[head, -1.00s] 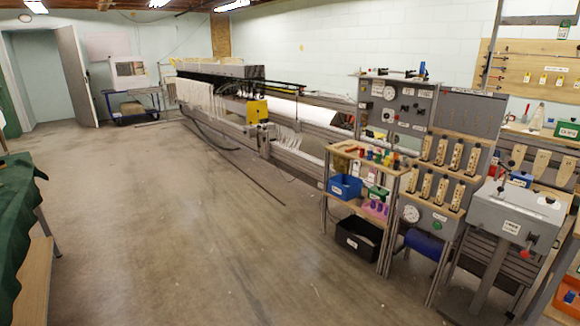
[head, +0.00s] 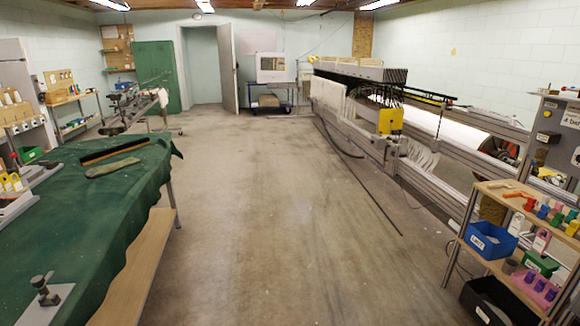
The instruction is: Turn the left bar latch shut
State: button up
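The long loom (head: 378,118) stands along the right side of the room, with a grey top beam, a yellow box (head: 390,121) near its near end and a large white roll (head: 440,122) behind. I cannot make out a bar latch on it at this distance. My gripper and arm are not in view.
A green-draped table (head: 85,225) with a wooden lower shelf stands at the left. A shelf cart (head: 505,262) with a blue bin (head: 487,240) stands at the right front. The concrete floor (head: 265,210) between them is clear. A dark rod (head: 360,182) lies on the floor beside the loom.

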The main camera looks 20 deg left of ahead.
aim_at(39, 282)
jog(key=u, duration=0.95)
jog(key=i, duration=1.15)
jog(key=u, duration=1.25)
jog(key=i, duration=0.3)
jog(key=u, duration=0.05)
